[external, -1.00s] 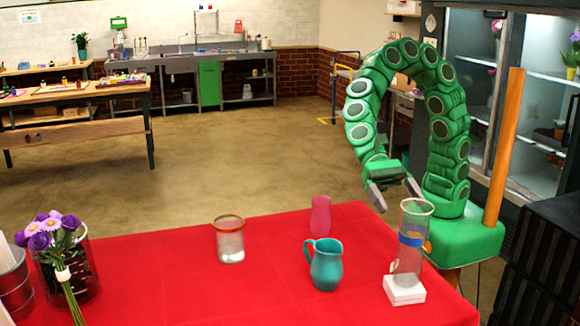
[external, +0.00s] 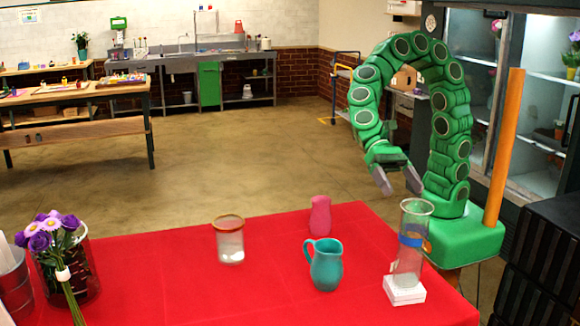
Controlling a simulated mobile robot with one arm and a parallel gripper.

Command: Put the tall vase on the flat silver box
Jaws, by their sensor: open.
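A tall clear glass vase (external: 411,262) with a blue band stands upright at the table's right side. Its lower end appears to rest on a flat white or pale silver box (external: 404,296), and the vase looks centred toward the box's back. My gripper (external: 399,190) is open and empty, its fingers pointing down. It is above and to the left of the vase's rim in the picture, apart from it.
The red table (external: 190,285) also holds a teal pitcher (external: 326,268), a pink vase (external: 320,216) and a glass jar with a brown rim (external: 230,243). Purple flowers (external: 48,236) stand at the left. The middle front is clear.

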